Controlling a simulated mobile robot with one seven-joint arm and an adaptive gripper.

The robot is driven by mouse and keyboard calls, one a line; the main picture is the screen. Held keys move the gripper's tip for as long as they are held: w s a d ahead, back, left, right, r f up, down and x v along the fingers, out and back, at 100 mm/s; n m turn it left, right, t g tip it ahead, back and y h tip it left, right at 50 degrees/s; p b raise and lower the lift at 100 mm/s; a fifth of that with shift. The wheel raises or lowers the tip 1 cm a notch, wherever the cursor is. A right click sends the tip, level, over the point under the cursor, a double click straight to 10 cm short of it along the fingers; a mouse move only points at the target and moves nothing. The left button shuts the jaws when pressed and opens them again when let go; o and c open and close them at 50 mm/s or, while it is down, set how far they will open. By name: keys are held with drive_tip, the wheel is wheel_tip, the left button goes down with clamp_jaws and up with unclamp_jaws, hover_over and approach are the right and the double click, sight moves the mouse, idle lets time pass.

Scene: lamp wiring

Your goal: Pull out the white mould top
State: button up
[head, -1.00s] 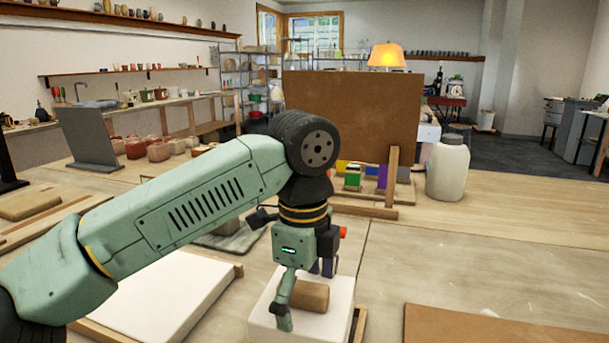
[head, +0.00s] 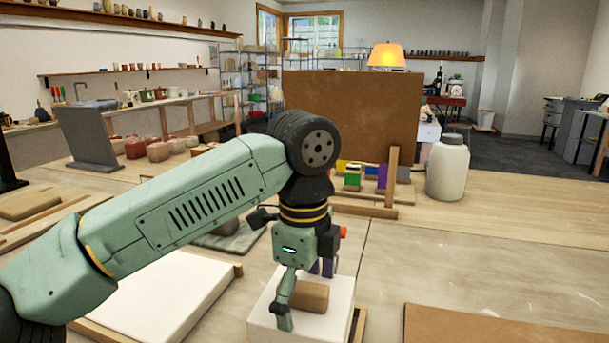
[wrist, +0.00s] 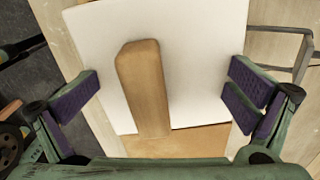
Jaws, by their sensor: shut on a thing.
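The white mould top (head: 337,308) is a pale block on the near table, with a brown wooden handle (head: 310,296) lying across its top. The wrist view shows its white top face (wrist: 205,50) and the handle (wrist: 147,90) in the middle. My gripper (head: 306,296) points down over it, spread wide and shut on the block, with one finger at its near side and the other at its far side. In the wrist view the purple finger pads of my gripper (wrist: 163,92) sit at the block's left and right edges. The pad contacts are partly hidden.
A large white slab (head: 165,298) lies left of the block, and a brown board (head: 500,325) lies at the right front. A white jar (head: 447,170) and a tall brown panel (head: 350,118) stand behind. The table to the right is mostly clear.

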drive_tip(key=shift+w+d+f+p, duration=0.1)
drive_tip(key=shift+d+f+p, duration=0.1)
drive_tip(key=shift+f+p, duration=0.15)
idle(0.6)
wheel_tip(320, 180, up, 2)
drive_tip(key=shift+p, duration=0.6)
clamp_jaws()
drive_tip(key=shift+w+r+p, duration=0.25)
drive_tip(key=shift+r+p, duration=0.5)
drive_tip(key=shift+r, duration=0.4)
drive_tip(key=shift+r+p, duration=0.65)
drive_tip(key=shift+r, duration=0.5)
unclamp_jaws()
drive_tip(key=shift+s+a, duration=0.1)
